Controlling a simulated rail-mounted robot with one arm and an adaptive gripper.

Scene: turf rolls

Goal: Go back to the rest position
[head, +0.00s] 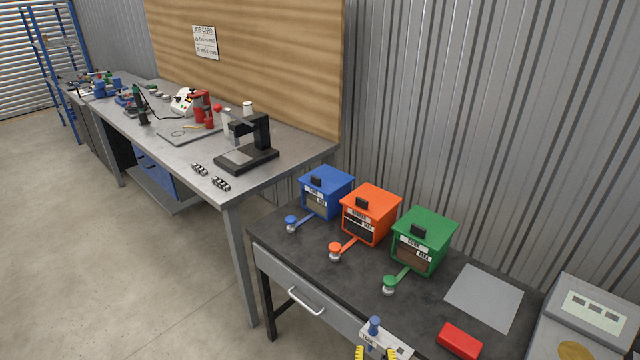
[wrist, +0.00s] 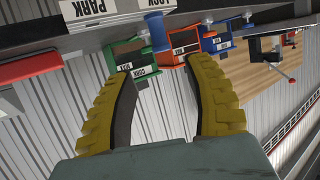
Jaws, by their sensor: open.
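My gripper (wrist: 160,78) is open in the wrist view, with two yellow ridged fingers apart and nothing between them. The wrist view is upside down. In the head view only the yellow tips of my gripper (head: 375,353) show at the bottom edge, in front of the dark bench (head: 300,258). Beyond the fingers in the wrist view are a green box (wrist: 122,50), an orange box (wrist: 172,47) and a blue box (wrist: 214,40). The same green box (head: 424,240), orange box (head: 371,214) and blue box (head: 327,192) stand in a row on the dark bench.
A small grey block with a blue knob (head: 375,326) is beside my gripper at the bench's front. A red block (head: 460,341) and a grey plate (head: 484,296) lie right of it. A grey panel (head: 590,325) stands far right. A long workbench (head: 190,150) holds tools. Floor at left is clear.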

